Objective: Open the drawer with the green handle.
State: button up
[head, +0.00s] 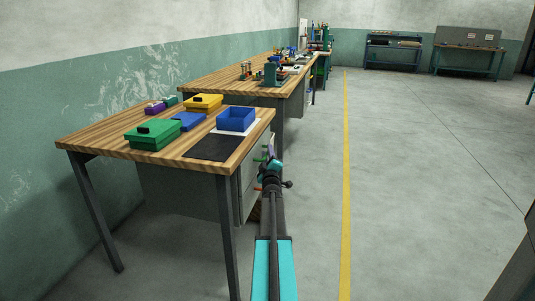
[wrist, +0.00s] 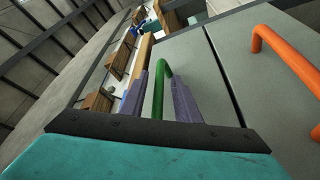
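The green handle (wrist: 160,88) is a bar on a grey drawer front (wrist: 198,68) in the wrist view. My gripper (wrist: 160,100) has its two grey-purple fingers apart, one on each side of the green handle. Gaps show between the bar and the fingers, and contact cannot be made out. The drawer looks shut, roughly level with the front beside it. In the head view my gripper (head: 269,158) is at the drawer unit under the right end of the near workbench (head: 95,139), and it partly hides the drawer fronts.
An orange handle (wrist: 285,48) is on the neighbouring grey drawer front. On the near bench are a green box (head: 153,135), a yellow box (head: 203,103), a blue bin (head: 236,119) and a black mat (head: 213,147). The floor to the right, around the yellow line (head: 346,200), is clear.

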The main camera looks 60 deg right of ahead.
jog(key=shift+w+d, duration=0.15)
grip_shut()
